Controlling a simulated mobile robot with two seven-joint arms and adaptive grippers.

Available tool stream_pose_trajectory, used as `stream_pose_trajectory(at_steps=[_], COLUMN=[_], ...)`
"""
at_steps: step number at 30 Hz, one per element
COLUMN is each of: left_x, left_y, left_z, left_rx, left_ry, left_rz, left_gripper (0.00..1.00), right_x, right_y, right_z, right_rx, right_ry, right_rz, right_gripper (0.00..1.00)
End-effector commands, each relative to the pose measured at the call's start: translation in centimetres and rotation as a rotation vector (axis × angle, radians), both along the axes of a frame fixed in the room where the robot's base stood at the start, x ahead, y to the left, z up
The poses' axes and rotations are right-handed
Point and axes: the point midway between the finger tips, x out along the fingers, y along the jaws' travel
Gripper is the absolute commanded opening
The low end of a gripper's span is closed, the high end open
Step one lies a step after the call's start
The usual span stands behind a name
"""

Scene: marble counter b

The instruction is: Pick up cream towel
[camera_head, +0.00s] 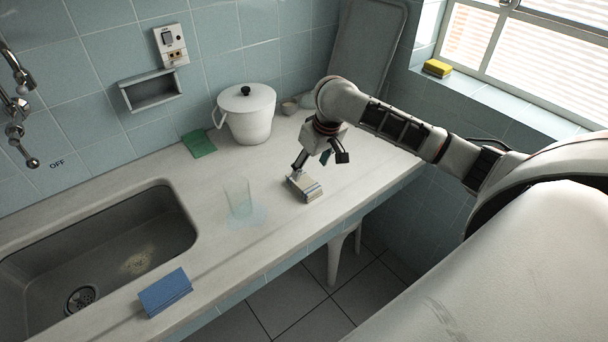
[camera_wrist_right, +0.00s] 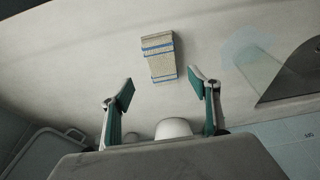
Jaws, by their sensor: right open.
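The cream towel (camera_head: 304,187) lies folded on the counter near its front edge. In the right wrist view it shows as a beige folded block with blue stripes (camera_wrist_right: 160,57). My right gripper (camera_head: 321,159) is just above and behind the towel in the head view. In the right wrist view its two fingers (camera_wrist_right: 162,91) are spread wide, with nothing between them, and the towel lies beyond the tips. The towel appears clear of both fingers. My left gripper is not in view.
A glass (camera_head: 238,197) stands left of the towel. A white lidded pot (camera_head: 246,114) and a green cloth (camera_head: 199,142) are behind. A blue cloth (camera_head: 165,292) lies beside the sink (camera_head: 186,222). A tray (camera_head: 366,45) leans on the wall; a yellow sponge (camera_head: 437,68) sits on the sill.

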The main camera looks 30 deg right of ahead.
Motion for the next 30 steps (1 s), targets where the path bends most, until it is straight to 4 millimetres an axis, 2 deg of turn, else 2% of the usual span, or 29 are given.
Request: stream_pose_trajectory(at_steps=[10,21,30], left_x=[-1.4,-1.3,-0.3], left_y=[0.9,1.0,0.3], left_z=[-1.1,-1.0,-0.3], left_rx=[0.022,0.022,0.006], left_ry=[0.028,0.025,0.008], left_rz=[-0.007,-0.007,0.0], left_gripper=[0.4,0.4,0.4], right_x=[0.7,1.8,2.0], right_y=[0.2,0.6,0.6], right_z=[-2.7,-7.1,-7.5], right_rx=[0.003,0.003,0.001], right_ry=[0.003,0.002,0.0], right_rz=[-0.003,-0.003,-0.002], right_gripper=[0.61,0.61,0.61])
